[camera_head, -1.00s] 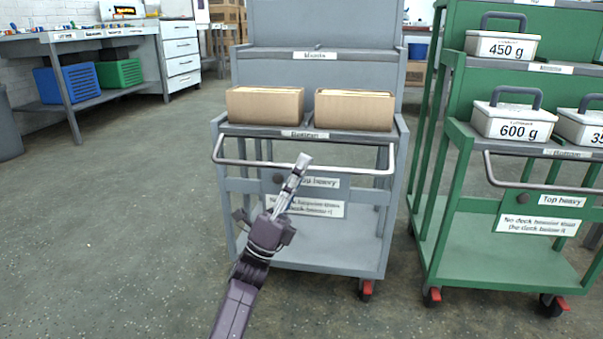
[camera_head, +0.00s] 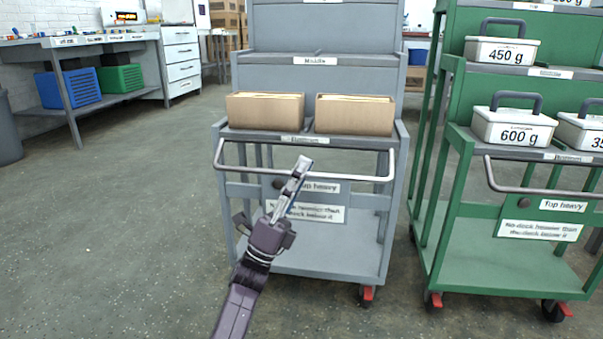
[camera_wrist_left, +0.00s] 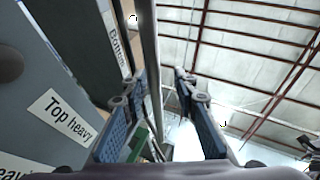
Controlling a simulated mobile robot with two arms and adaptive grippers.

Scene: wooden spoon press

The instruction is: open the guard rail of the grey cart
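The grey cart (camera_head: 232,196) stands in the middle of the head view. In the left wrist view the two blue-padded fingers (camera_wrist_left: 160,82) are apart. The rail (camera_wrist_left: 150,50) runs through the gap between them in the picture, nearer the left finger. Whether it touches a finger I cannot tell. My right gripper is out of view.
Two cardboard boxes (camera_head: 265,109) (camera_head: 354,114) stand on the deck behind the rail. A dark round knob (camera_head: 277,183) and "Top heavy" label sit below it. A green cart (camera_head: 450,262) with labelled weights stands close at the right. Floor at the left is clear.

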